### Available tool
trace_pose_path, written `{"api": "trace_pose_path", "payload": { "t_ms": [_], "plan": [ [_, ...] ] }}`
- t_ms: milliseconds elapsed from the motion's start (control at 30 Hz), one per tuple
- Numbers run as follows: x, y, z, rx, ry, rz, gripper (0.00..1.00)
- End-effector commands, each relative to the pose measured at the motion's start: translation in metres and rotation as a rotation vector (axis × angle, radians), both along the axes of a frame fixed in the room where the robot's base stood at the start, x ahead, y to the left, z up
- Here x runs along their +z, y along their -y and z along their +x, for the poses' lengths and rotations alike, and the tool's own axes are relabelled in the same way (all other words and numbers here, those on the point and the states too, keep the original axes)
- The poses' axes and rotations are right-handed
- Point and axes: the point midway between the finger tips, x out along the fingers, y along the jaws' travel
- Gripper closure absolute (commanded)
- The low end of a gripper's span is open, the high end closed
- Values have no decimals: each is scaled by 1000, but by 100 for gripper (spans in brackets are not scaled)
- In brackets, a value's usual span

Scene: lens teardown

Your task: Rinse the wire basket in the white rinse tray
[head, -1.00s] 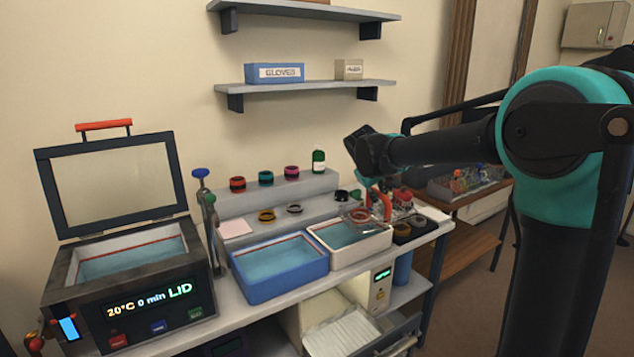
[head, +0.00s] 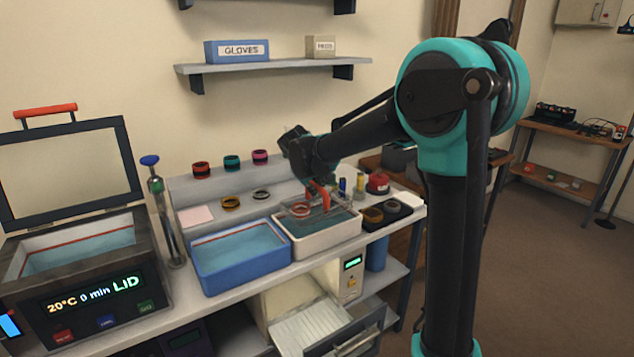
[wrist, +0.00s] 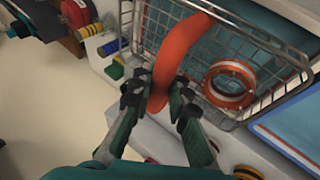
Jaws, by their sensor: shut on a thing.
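My gripper (head: 317,186) is shut on the red-orange handle (wrist: 170,52) of the wire basket (head: 297,211). The wire basket also shows in the wrist view (wrist: 213,42), with an orange-red ring (wrist: 230,83) lying inside it. In the head view the basket is over the white rinse tray (head: 322,245), which holds blue-green water. I cannot tell whether the basket's underside touches the water. Part of the white tray's rim and water is hidden behind the basket and gripper.
A blue tray (head: 247,281) of water stands left of the white tray. An open-lidded bath (head: 85,318) is at far left. Dark pads with rings (head: 372,215) lie right of the tray. Several coloured rings (head: 232,163) sit on the riser behind. A drawer (head: 345,340) is open below.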

Motion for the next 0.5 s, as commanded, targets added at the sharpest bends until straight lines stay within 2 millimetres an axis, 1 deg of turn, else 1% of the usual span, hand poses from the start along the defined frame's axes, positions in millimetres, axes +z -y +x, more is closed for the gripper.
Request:
{"api": "trace_pose_path", "payload": {
  "t_ms": [500],
  "plan": [
    [-47,0,1,0,0,0,100]
  ]
}}
